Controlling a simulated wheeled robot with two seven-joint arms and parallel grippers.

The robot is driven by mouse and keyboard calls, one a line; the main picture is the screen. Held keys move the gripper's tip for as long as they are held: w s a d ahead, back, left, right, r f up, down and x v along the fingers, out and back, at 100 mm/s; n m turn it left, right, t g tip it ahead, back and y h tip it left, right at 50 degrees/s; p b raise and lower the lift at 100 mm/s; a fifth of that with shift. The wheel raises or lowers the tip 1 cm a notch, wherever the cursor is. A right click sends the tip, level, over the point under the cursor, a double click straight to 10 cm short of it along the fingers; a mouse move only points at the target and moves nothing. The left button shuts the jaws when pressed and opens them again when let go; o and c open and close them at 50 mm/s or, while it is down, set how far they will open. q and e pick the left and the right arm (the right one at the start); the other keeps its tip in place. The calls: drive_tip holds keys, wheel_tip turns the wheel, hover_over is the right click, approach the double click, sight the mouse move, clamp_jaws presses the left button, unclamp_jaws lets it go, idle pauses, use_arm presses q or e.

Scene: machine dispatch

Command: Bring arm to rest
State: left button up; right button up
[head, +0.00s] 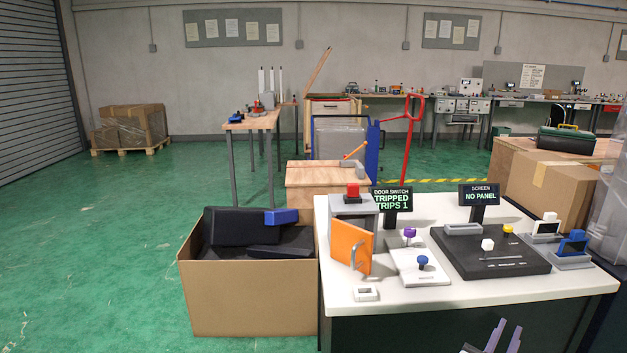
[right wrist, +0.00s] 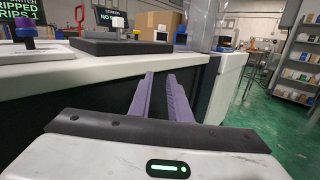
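My right gripper (head: 507,323) shows at the bottom edge of the head view, low in front of the white worktable (head: 440,300). Its two purple fingers stand apart with nothing between them; they also show in the right wrist view (right wrist: 160,75), pointing at the table's dark front panel below the top. My left gripper is in neither view.
On the table are an orange door panel (head: 351,246), a black base plate (head: 490,258), a blue-knobbed white plate (head: 420,268) and two small screens reading "TRIPPED TRIPS 1" (head: 391,199) and "NO PANEL" (head: 479,195). A cardboard box (head: 250,300) with black items stands left. Green floor lies open further left.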

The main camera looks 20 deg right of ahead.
drive_tip(key=s+a+f+m+g+y, duration=0.1)
drive_tip(key=s+a+f+m+y, duration=0.3)
drive_tip(key=f, duration=0.3)
drive_tip(key=s+a+f+m+y, duration=0.2)
drive_tip(key=s+a+f+y, duration=0.25)
drive_tip(key=a+f, duration=0.2)
drive_tip(key=s+a+f+m+g+y, duration=0.1)
drive_tip(key=s+a+f+m+y, duration=0.25)
drive_tip(key=f, duration=0.35)
drive_tip(key=s+a+m+y, duration=0.6)
drive_tip(key=s+a+m, duration=0.25)
drive_tip(key=a, duration=0.35)
drive_tip(key=a+m+t, duration=0.1)
drive_tip(key=a+m, duration=0.2)
drive_tip(key=a, duration=0.9)
drive_tip(key=shift+w+r+m+y, duration=0.3)
drive_tip(key=shift+w+r, duration=0.05)
